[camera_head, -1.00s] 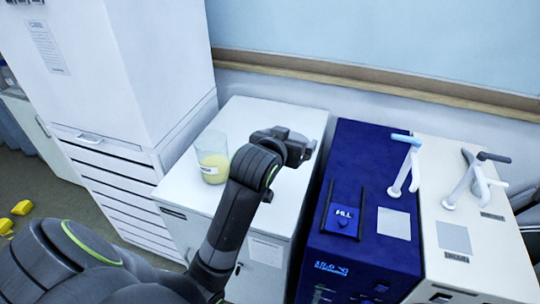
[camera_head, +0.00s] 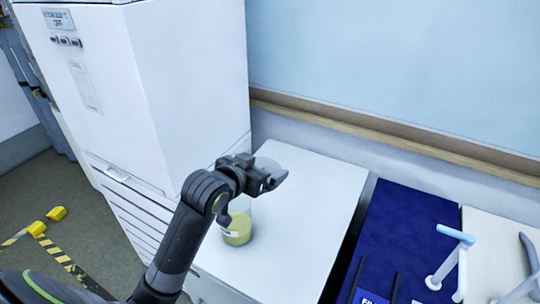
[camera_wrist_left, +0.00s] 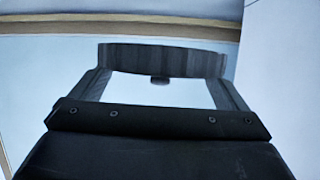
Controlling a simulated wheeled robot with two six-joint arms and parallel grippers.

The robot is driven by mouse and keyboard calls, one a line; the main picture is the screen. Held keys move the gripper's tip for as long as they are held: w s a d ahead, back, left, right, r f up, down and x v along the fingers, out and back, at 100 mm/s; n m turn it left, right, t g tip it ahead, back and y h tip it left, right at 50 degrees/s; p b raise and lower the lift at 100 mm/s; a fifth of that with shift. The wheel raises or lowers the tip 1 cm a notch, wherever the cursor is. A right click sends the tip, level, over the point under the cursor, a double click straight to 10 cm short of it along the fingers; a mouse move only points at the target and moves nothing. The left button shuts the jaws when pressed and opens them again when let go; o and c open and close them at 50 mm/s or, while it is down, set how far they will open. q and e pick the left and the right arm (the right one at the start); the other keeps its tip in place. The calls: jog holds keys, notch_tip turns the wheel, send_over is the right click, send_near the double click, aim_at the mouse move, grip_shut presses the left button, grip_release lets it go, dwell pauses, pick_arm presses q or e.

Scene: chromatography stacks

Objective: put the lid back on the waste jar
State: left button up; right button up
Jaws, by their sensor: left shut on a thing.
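The waste jar (camera_head: 238,232) is clear, with yellow-green liquid in its lower part. It stands upright on the white cabinet top, its upper part partly hidden by my left arm. My left gripper (camera_head: 270,182) is above and slightly right of the jar in the head view. In the left wrist view my left gripper (camera_wrist_left: 160,85) is shut on the lid (camera_wrist_left: 162,59), a dark, ribbed disc held between the fingertips. The lid is in the air; I cannot tell its exact height over the jar's mouth. My right gripper is not in view.
The white cabinet top (camera_head: 305,225) has free room right of the jar. A tall white unit (camera_head: 190,85) stands close on the left. A wooden rail runs along the wall behind.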

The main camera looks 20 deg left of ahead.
pick_arm(q)
jog(key=a, duration=0.1)
jog(key=a+f+p, duration=0.1)
jog(key=a+p, duration=0.1)
jog(key=shift+s+a+f, duration=0.2)
jog(key=shift+s+a, duration=0.1)
jog(key=shift+s, duration=0.1)
jog(key=shift+h, duration=0.5)
jog(key=a, duration=0.1)
jog(key=a+f+p, duration=0.1)
jog(key=s+a, duration=0.1)
jog(key=shift+a+f+p, duration=0.25)
jog(key=shift+f+p, duration=0.05)
jog(key=shift+f, duration=0.1)
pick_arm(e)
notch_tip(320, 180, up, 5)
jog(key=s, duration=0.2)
pick_arm(q)
jog(key=f+b, duration=0.6)
jog(key=shift+a+f, duration=0.25)
jog(key=shift+f, duration=0.1)
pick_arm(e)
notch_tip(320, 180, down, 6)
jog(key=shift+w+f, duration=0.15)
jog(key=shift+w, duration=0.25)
